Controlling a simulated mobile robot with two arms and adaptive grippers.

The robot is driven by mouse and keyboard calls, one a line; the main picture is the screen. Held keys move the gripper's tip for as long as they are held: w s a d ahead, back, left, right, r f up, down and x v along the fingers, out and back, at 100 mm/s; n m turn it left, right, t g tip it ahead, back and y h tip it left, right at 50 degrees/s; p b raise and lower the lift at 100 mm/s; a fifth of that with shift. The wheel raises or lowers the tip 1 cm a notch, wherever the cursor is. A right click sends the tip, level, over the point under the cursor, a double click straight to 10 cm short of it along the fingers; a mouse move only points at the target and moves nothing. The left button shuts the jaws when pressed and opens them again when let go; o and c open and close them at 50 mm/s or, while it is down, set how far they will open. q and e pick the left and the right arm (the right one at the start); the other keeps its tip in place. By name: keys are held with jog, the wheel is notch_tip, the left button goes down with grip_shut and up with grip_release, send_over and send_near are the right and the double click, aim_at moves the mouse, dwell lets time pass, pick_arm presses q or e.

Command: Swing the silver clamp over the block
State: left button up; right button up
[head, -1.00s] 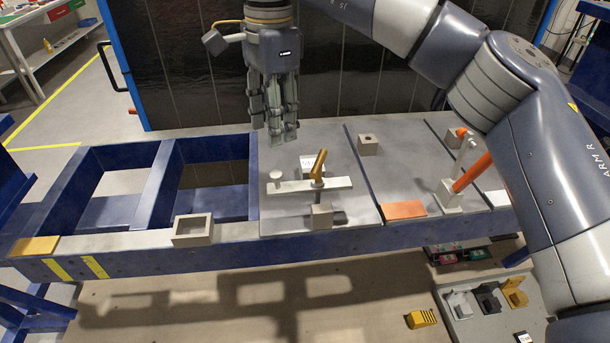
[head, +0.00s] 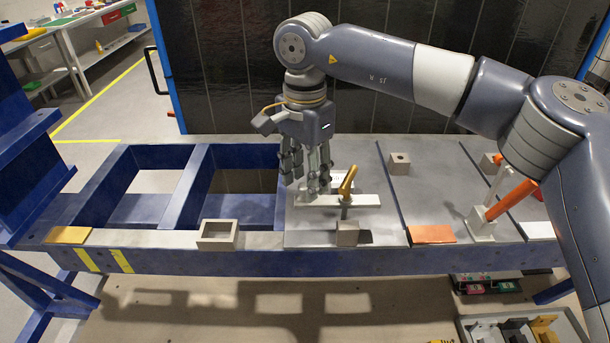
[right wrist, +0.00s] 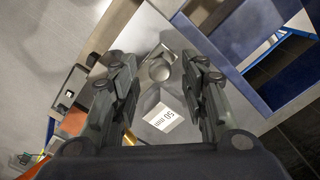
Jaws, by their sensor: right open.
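The silver clamp (head: 362,201) is a flat bar with a tan upright handle (head: 347,181), on the grey plate. Its bar runs left to right in the head view. My right gripper (head: 312,186) is open, pointing down at the bar's left end and hiding it. In the right wrist view, the clamp's round knob (right wrist: 160,70) shows between the open fingers (right wrist: 158,78); I cannot tell whether they touch it. A block with a white "50 mm" label (right wrist: 164,117) also shows there; in the head view it is mostly hidden behind gripper and clamp. My left gripper is out of view.
A grey cube (head: 347,233) stands at the plate's front edge, near the handle. A hollow grey box (head: 218,235) sits left on the rail. An upright with an orange lever (head: 511,199) stands right. Open blue frame bays (head: 188,190) lie to the left.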

jog(key=shift+f, duration=0.45)
jog(key=shift+c, duration=0.6)
grip_shut()
